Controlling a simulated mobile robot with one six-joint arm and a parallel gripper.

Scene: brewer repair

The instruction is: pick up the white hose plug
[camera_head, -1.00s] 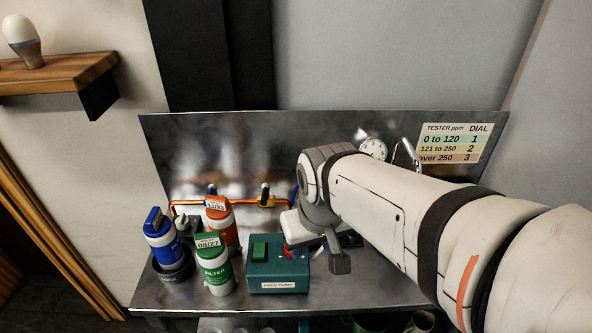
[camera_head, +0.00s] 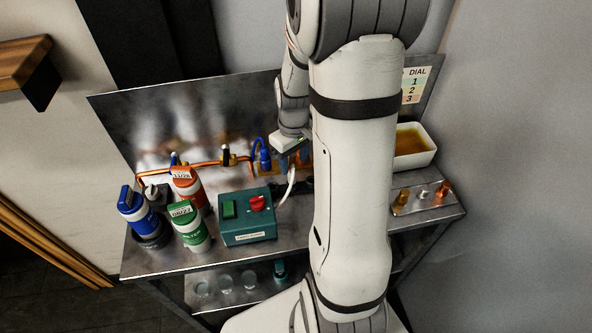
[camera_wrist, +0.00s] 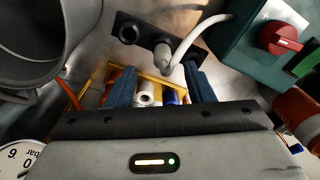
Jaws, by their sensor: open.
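The white hose plug (camera_wrist: 163,52) sits at the black socket plate (camera_wrist: 128,33) in the wrist view, with its white hose (camera_wrist: 205,24) curving off toward the teal pump box. One socket beside it looks empty. In the head view the white hose (camera_head: 289,186) shows right of the box, but the plug is hidden there by my arm. My gripper (camera_wrist: 160,76) is open, its two blue fingers apart with nothing held between them. The plug lies beyond the fingertips, roughly between them in the picture.
The teal pump box (camera_head: 247,216) with a red knob stands close by. Blue, orange and green filter bottles (camera_head: 190,228) stand left of it. A copper pipe (camera_head: 205,165) with valves runs behind. A white tray of amber liquid (camera_head: 411,146) and small fittings (camera_head: 423,194) are at right.

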